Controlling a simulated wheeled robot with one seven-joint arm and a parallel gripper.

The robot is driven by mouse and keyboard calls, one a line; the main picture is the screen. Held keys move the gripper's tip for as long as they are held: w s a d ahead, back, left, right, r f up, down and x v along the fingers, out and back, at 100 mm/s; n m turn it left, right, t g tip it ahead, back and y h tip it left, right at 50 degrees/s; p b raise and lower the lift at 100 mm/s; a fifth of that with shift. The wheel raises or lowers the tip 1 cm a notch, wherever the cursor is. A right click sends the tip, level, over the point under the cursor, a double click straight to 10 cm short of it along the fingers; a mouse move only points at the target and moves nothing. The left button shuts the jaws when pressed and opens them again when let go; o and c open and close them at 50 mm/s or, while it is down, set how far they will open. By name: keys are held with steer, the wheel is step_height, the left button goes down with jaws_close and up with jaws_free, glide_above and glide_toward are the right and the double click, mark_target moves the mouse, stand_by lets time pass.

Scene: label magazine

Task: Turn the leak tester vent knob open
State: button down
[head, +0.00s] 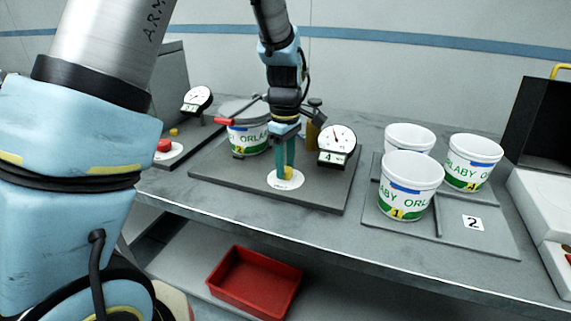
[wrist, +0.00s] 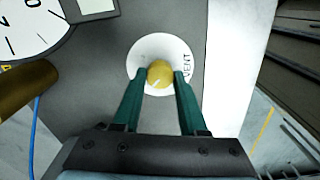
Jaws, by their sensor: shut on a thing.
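The vent knob (wrist: 159,75) is a small yellow round knob with a pale pointer line, on a white disc (wrist: 141,51) marked VENT. In the head view the knob (head: 288,171) shows low between my fingers, on the leak tester's grey base plate (head: 235,180). My gripper (wrist: 160,78) points down with its two green fingertips on either side of the knob, shut on it. It also shows in the head view (head: 285,172). Part of the disc is hidden by the fingers. The pointer line slants toward the lower left in the wrist view.
A dial gauge (head: 337,139) with a "4" tag stands right of my gripper. A white tub (head: 250,139) sits under the tester's lid behind it. Several tubs, one in front (head: 410,187), stand on a grey tray (head: 380,212) at the right. A red bin (head: 254,281) lies below.

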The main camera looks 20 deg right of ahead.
steer(key=shift+m, duration=0.3)
steer(key=m, duration=0.3)
steer(key=shift+m, duration=0.3)
steer(key=m, duration=0.3)
steer(key=shift+m, duration=0.4)
steer(key=m, duration=0.4)
steer(key=shift+m, duration=2.2)
steer(key=shift+c, duration=2.2)
jaws_free()
